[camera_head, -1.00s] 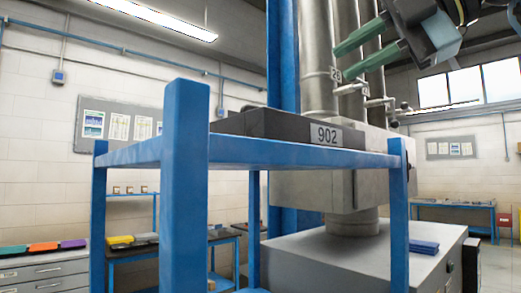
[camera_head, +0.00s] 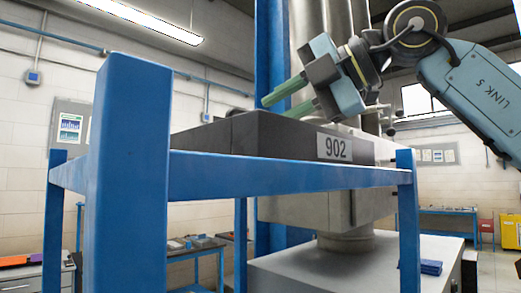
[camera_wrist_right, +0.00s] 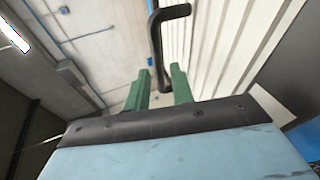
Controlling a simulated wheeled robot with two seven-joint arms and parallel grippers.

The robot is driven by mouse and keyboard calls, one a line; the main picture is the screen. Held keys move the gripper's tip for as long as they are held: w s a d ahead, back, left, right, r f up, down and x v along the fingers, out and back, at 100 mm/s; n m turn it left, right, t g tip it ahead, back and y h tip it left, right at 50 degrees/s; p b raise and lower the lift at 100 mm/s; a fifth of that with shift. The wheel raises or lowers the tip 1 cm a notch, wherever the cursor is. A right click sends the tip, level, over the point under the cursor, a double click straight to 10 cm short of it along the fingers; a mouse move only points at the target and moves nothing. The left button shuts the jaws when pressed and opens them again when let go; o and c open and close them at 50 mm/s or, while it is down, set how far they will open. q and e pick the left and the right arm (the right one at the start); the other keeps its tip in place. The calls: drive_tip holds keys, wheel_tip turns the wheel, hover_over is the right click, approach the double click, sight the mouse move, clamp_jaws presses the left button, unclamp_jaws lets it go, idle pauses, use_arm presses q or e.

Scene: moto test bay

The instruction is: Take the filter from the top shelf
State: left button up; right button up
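My right gripper (camera_head: 277,106) has two green fingers spread apart, just above the box's top edge in the head view. Whether they touch the box cannot be told. In the right wrist view the fingers of this gripper (camera_wrist_right: 160,78) point away from the camera, with a black bent bar (camera_wrist_right: 157,45) in line with the gap between them. What the bar belongs to is unclear. My left gripper is not in view.
A thick blue rack post (camera_head: 128,180) stands close at the left front; another (camera_head: 408,220) stands at the right. Behind the rack are metal pipes and a grey machine (camera_head: 350,262) with a blue item (camera_head: 431,267) on top. Blue tables stand farther back.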

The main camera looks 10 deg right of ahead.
drive_tip(key=p+x, duration=0.1)
drive_tip(key=x, duration=0.3)
drive_tip(key=shift+w+a+r, duration=0.1)
drive_tip(key=shift+w+a, duration=0.1)
drive_tip(key=shift+w, duration=0.1)
drive_tip(key=shift+s, duration=0.15)
clamp_jaws()
idle(0.9)
